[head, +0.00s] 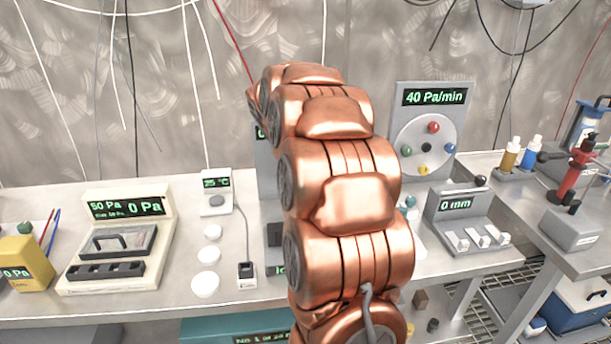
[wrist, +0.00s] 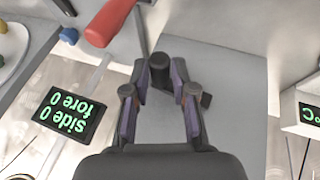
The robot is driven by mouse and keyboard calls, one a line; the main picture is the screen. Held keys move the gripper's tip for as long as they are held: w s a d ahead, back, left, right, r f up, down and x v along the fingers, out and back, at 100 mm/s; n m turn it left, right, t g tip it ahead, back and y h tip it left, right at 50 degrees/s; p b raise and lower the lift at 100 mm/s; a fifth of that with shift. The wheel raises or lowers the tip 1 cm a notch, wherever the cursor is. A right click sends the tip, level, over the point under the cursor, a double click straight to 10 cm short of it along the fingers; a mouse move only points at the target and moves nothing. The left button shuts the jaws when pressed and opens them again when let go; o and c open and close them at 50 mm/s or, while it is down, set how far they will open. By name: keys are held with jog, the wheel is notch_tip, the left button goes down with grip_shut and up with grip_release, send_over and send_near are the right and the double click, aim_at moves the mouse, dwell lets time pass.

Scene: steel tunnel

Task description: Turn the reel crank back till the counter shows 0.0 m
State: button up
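My gripper (wrist: 161,80) points at a plain grey panel in the wrist view. Its two fingers stand apart, with a dark cylindrical knob (wrist: 161,73) between their tips. The knob about fills the gap; I cannot tell whether the pads press on it. A small dark piece (wrist: 206,100) shows behind the right finger. I cannot see how the knob joins a crank. In the head view my copper arm covers the gripper and most of a grey upright unit (head: 265,180). Only a sliver of that unit's green display (head: 261,132) shows, so the counter's reading is hidden.
A red handle (wrist: 108,22) and a display reading "side 0 fore 0" (wrist: 68,116) lie left of the fingers in the wrist view. A 25 °C box (head: 216,190) and white discs (head: 207,257) stand left of my arm, a 40 Pa/min panel (head: 435,130) right.

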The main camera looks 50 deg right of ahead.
jog(key=o, duration=0.3)
jog(key=v, duration=1.2)
dwell(0.7)
